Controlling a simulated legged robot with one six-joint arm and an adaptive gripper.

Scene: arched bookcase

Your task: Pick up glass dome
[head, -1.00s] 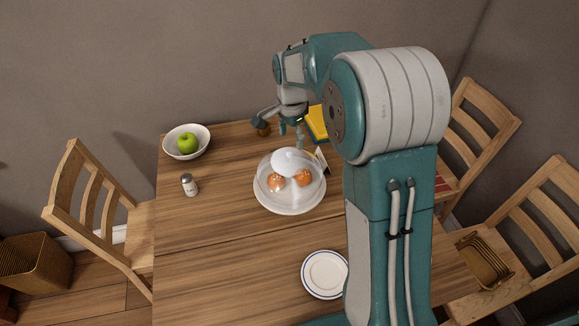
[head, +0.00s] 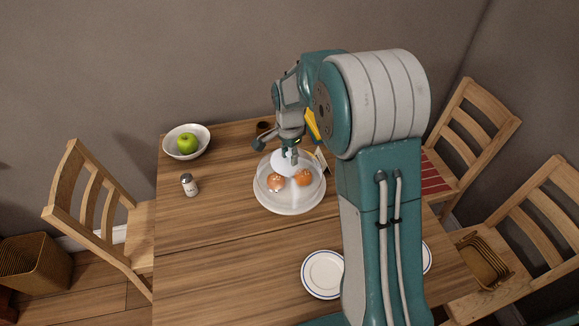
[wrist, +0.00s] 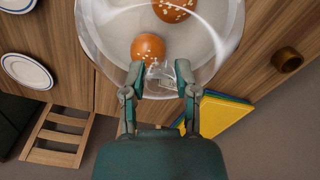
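The clear glass dome (head: 284,168) stands over buns on a round white plate (head: 290,212) near the middle of the table. The dome also fills the top of the wrist view (wrist: 195,48), with orange-brown seeded buns showing through it. My gripper (head: 290,154) is over the dome's top, pointing down. In the wrist view my gripper (wrist: 160,72) has its two fingers apart, with a small clear piece of glass, apparently the dome's knob, between them. I cannot tell whether the fingers touch it. My gripper partly hides the dome's top in the head view.
A bowl (head: 186,153) with a green apple and a shaker (head: 189,185) stand left of the dome. A blue-rimmed plate (head: 324,274) is in front. A small card (head: 321,159) stands close right.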

